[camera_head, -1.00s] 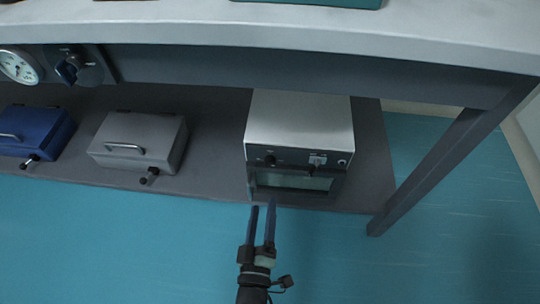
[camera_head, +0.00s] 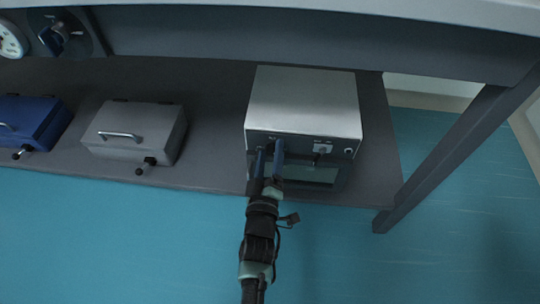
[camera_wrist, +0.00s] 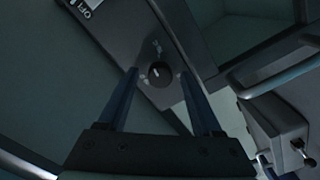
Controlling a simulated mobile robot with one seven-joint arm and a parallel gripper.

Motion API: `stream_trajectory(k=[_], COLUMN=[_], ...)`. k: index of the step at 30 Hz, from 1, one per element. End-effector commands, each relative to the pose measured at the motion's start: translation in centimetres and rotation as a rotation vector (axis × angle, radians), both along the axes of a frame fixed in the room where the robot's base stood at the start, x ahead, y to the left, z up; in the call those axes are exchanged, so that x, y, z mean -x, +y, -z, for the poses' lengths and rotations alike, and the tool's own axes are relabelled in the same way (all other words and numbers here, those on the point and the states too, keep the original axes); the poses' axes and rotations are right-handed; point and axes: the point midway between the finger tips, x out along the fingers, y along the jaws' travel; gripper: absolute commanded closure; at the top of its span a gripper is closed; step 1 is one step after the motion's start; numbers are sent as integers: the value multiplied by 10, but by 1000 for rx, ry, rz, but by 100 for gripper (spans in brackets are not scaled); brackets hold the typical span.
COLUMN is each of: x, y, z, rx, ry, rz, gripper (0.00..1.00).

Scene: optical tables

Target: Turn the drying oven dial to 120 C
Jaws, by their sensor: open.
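The drying oven (camera_head: 302,103) is a box with a pale metal top and a dark front panel, on the lower shelf at the right in the head view. Its round black dial (camera_wrist: 158,73) with a light pointer mark shows in the wrist view. The dial's markings are too small to read. My gripper (camera_head: 269,146) is open at the left part of the oven's front panel and covers the dial in the head view. In the wrist view the two blue fingers (camera_wrist: 160,78) stand on either side of the dial, with gaps showing.
A second control (camera_head: 318,152) and a small label are on the panel's right side. A grey latched box (camera_head: 135,130) and a blue one (camera_head: 32,122) stand to the left. The tabletop (camera_head: 400,12) overhangs above, and a table leg (camera_head: 450,150) stands at the right.

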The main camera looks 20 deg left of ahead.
Motion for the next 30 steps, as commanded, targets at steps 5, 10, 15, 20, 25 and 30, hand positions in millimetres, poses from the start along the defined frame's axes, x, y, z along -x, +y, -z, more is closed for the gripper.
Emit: stream_trajectory(k=[5, 10, 15, 20, 25, 30], x=[0, 0, 0, 0, 1, 1], y=[0, 0, 0, 0, 0, 0], z=[0, 0, 0, 0, 0, 0], rx=[0, 0, 0, -1, -20, -86], ry=[0, 0, 0, 0, 5, 25], rz=[0, 0, 0, 0, 1, 0], gripper=[42, 73, 100, 100, 100, 100])
